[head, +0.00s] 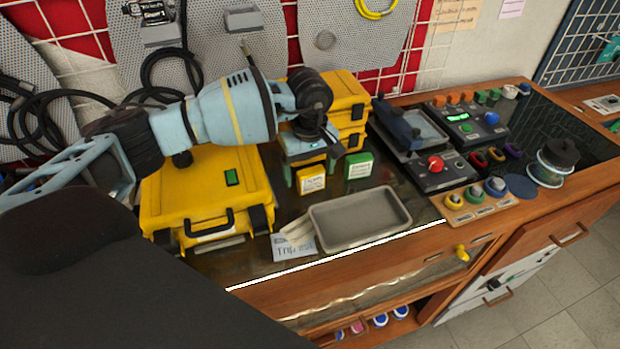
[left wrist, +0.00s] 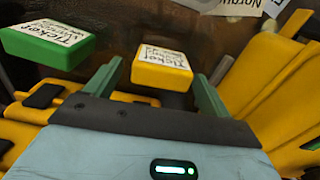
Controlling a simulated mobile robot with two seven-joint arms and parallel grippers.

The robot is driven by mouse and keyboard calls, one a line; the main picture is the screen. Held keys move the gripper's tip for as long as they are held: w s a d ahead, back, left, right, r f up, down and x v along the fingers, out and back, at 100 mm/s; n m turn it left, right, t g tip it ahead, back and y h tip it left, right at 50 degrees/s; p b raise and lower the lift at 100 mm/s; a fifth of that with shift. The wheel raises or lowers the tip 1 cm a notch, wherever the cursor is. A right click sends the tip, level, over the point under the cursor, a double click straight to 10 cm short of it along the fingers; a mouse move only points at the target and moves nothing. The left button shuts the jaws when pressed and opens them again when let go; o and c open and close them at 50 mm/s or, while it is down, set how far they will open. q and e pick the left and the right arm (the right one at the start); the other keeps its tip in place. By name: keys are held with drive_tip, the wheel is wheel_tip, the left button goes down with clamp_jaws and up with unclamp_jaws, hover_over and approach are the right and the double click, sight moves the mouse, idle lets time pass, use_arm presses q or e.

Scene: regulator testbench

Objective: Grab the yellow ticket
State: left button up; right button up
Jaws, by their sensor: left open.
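The yellow ticket (head: 311,180) is a small yellow block with a white label, by the middle of the bench. In the left wrist view the yellow ticket (left wrist: 162,68) shows between the two green fingers, with a gap on each side. My left gripper (head: 310,171) is open, with its fingers pointing down at the ticket. I cannot tell how far the fingertips reach down beside it. A green ticket (head: 359,166) stands just to the right; it also shows at the upper left of the left wrist view (left wrist: 48,47). My right gripper is not in view.
A yellow case (head: 205,183) lies left of the tickets and another yellow case (head: 343,97) is behind them. An empty grey tray (head: 358,218) sits in front. A control box with a red button (head: 436,165) and several knobs are to the right.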

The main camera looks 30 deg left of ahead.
sight(309, 168)
use_arm(q)
drive_tip(key=shift+f, duration=0.95)
drive_tip(key=c, duration=1.1)
drive_tip(key=shift+o, duration=0.2)
wheel_tip(309, 168, up, 10)
drive_tip(key=shift+r, duration=0.1)
